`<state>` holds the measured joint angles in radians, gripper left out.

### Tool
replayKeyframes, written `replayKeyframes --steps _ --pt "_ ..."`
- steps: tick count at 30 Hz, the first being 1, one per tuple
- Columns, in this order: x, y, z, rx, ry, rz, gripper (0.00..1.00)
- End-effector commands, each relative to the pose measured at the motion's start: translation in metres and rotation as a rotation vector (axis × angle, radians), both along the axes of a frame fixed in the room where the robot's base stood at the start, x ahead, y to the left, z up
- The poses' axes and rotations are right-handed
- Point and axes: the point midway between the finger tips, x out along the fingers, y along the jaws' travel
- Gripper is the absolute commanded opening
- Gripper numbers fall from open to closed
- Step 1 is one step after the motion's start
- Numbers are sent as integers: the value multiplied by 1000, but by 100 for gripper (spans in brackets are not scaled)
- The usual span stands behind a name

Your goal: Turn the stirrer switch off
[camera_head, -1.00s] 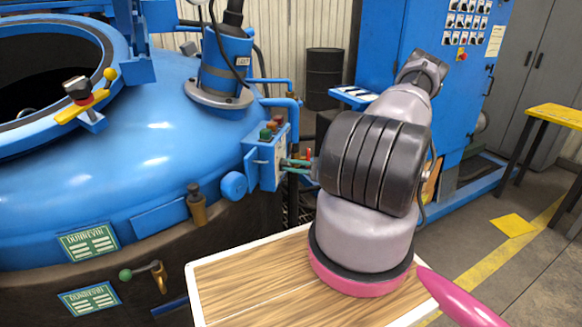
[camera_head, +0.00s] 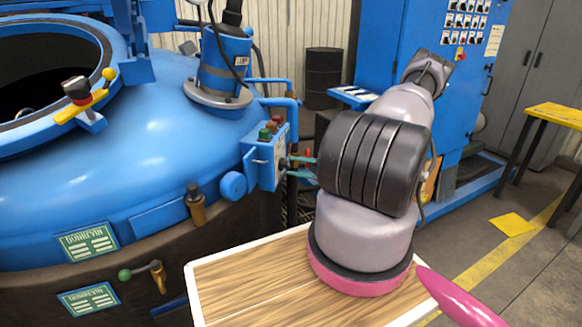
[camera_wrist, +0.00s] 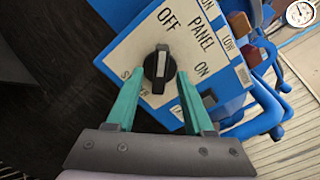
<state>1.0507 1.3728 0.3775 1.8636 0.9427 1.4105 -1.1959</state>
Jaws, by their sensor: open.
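The stirrer switch (camera_wrist: 159,68) is a black round knob with a raised bar and a pale mark, on a white plate lettered OFF, ON and PANEL. The bar stands nearly upright in the wrist view, its upper end towards OFF. In the head view the gripper (camera_head: 301,167) is just right of the box, partly hidden by my arm.
Red and green buttons (camera_head: 268,130) sit on top of the box. Blue pipes (camera_wrist: 268,105) run close beside it in the wrist view. A wooden-topped surface (camera_head: 250,285) lies below my arm. A blue control cabinet (camera_head: 385,45) stands behind.

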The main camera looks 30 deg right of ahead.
Motion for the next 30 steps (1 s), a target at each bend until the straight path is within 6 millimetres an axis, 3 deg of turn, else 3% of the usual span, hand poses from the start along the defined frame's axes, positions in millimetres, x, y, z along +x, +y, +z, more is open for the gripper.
replayKeyframes --steps 6,12,30 --pt "-31 -35 0 0 0 -5 52" --pt "-52 -58 0 0 0 -3 52" --pt "-60 -66 0 0 0 0 52"
